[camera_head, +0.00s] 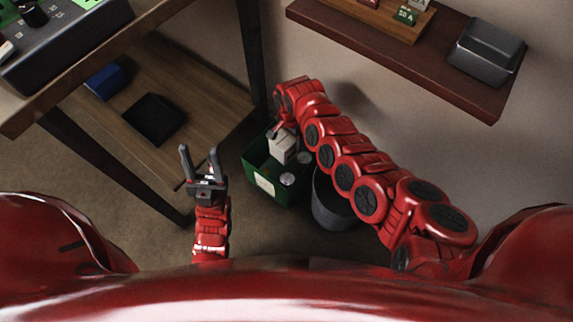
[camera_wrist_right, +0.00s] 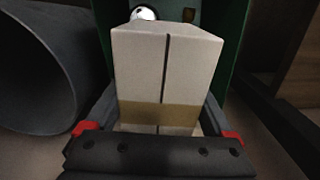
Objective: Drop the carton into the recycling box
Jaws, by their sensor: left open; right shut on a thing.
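The carton (camera_head: 283,147) is a pale box, held by my right gripper (camera_head: 274,131) over the green recycling box (camera_head: 267,185). In the right wrist view the carton (camera_wrist_right: 166,72) sits between the fingers of the right gripper (camera_wrist_right: 160,130), with a brown band across it. The green box wall (camera_wrist_right: 238,40) shows behind it. I cannot tell whether the carton touches the box inside. Cans (camera_head: 287,179) lie in the green box. My left gripper (camera_head: 201,163) is open and empty, left of the green box.
A dark grey bin (camera_head: 330,208) stands right of the green box and also shows in the wrist view (camera_wrist_right: 35,70). A wooden table with a lower shelf (camera_head: 180,90) is at left, holding a black tray (camera_head: 154,119). A wall shelf (camera_head: 400,60) is at upper right.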

